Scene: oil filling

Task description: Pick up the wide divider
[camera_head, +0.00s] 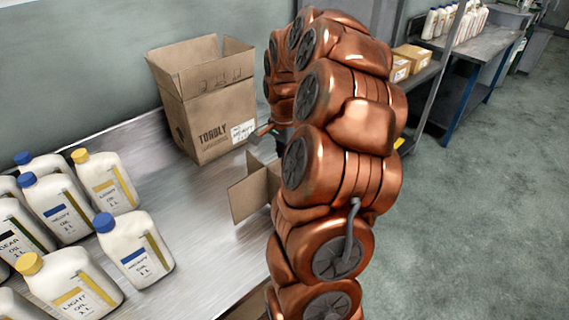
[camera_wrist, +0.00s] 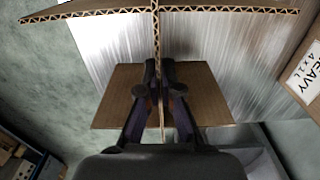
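The cardboard divider (camera_head: 252,193) is made of crossing brown panels. In the head view it shows at the metal table's right edge, partly hidden behind my arm. In the wrist view, one corrugated panel (camera_wrist: 215,9) spans the top and a thin panel runs down from it toward me. My gripper (camera_wrist: 159,72) has a finger on each side of this thin panel, its tips drawn close against it. A flat brown panel (camera_wrist: 110,98) shows beyond the fingers. My gripper is mostly hidden behind my arm in the head view. I cannot tell whether the divider is off the table.
An open cardboard box (camera_head: 207,115) stands behind the divider on the metal table (camera_head: 205,225). Several white oil bottles (camera_head: 133,250) with blue or yellow caps stand at the left. A labelled box (camera_wrist: 306,75) is at the wrist view's right edge. Shelving and another table (camera_head: 487,43) are farther right.

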